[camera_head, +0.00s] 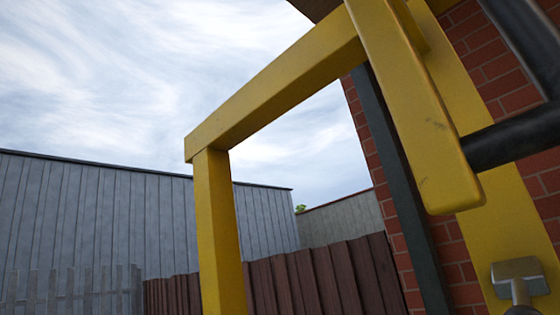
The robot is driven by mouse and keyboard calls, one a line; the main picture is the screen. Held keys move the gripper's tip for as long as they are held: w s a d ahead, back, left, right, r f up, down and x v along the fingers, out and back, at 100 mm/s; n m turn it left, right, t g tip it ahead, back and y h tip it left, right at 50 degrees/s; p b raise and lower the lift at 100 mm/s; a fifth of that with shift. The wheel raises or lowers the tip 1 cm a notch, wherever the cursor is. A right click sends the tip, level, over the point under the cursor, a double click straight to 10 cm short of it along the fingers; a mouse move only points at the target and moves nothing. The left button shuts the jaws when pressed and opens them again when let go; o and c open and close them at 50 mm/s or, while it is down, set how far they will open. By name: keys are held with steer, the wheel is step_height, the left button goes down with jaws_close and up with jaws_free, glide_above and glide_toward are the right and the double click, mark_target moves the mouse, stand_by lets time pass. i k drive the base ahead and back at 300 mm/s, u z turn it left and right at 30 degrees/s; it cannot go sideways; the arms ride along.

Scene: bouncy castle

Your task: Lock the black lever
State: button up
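A thick black bar (508,138) enters from the right edge and meets the lower part of a yellow flat bar. A second black tube (528,38) slopes down to the right edge above it. They look like parts of one black piece, perhaps the lever, but its full shape is cut off by the frame. The yellow flat bar (415,115) has a rounded lower end and a few dark scuffs, and hangs tilted close to the camera. I cannot make out my gripper fingers in this view.
A yellow frame has a beam (275,92) and a post (218,235). Behind stand a brick wall (490,62), a yellow panel (508,235), a brown fence (325,275) and a grey shed (95,215). A grey metal fitting (519,276) is at bottom right. Open sky lies upper left.

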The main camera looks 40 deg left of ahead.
mark_target(519, 279)
steer(key=u, duration=1.25)
steer(key=k, duration=1)
steer(key=z, duration=0.65)
